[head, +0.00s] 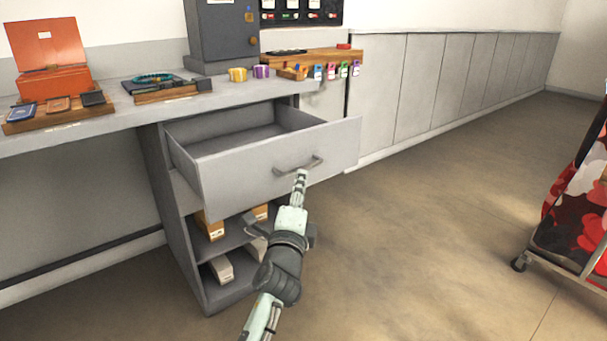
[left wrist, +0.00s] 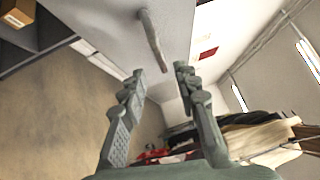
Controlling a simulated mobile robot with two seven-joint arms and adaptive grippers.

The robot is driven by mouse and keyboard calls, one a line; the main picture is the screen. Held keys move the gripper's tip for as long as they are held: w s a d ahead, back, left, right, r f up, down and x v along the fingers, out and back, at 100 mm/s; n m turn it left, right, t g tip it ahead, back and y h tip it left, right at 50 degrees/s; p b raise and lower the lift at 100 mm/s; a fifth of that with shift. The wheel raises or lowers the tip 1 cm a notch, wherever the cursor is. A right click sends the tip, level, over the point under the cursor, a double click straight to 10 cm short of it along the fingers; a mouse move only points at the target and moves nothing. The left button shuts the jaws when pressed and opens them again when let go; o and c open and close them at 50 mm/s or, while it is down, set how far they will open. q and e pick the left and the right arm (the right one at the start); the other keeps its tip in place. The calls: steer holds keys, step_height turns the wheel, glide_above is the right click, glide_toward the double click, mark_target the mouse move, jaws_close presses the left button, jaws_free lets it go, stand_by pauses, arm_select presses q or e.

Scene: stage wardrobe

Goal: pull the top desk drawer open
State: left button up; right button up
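The top desk drawer (head: 235,183) is grey and stands pulled well out of the desk in the head view. The part of its inside that shows is empty. Its bar handle (head: 285,168) is on the front panel; in the left wrist view the handle (left wrist: 153,42) lies just beyond the fingertips. Whether a finger touches the handle I cannot tell. My right gripper is not in view.
Open shelves with boxes (head: 221,268) are below the drawer. The desktop (head: 110,122) carries an orange box (head: 50,80), a bracelet stand (head: 165,90) and a tag rack (head: 318,62). A cart with red cloth (head: 575,235) stands at right. The floor between is clear.

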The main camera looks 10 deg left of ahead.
arm_select(q)
steer(key=s, duration=0.4)
steer(key=shift+s+d+f, duration=0.1)
steer(key=shift+d+f, duration=0.15)
steer(key=s+a+f+n+g+y+p, duration=0.1)
steer(key=s+a+f+n+g, duration=0.3)
steer(key=f, duration=0.5)
steer(key=s+a+f+n+g, duration=0.3)
steer(key=s+a+f+n, duration=0.15)
steer(key=f, duration=0.55)
steer(key=s+a+f+n+g+h, duration=0.1)
steer(key=s+f+n+g, duration=0.3)
steer(key=s+f, duration=0.3)
steer(key=s+a+f+n+g+h+p, duration=0.1)
steer(key=s+f+n+g, duration=0.3)
steer(key=s+f, duration=0.4)
steer(key=s+g, duration=0.1)
steer(key=s, duration=0.6)
steer(key=shift+s+a, duration=0.2)
steer(key=shift+s, duration=0.05)
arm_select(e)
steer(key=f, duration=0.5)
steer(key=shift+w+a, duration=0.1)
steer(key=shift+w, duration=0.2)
arm_select(q)
steer(key=shift+o, duration=0.2)
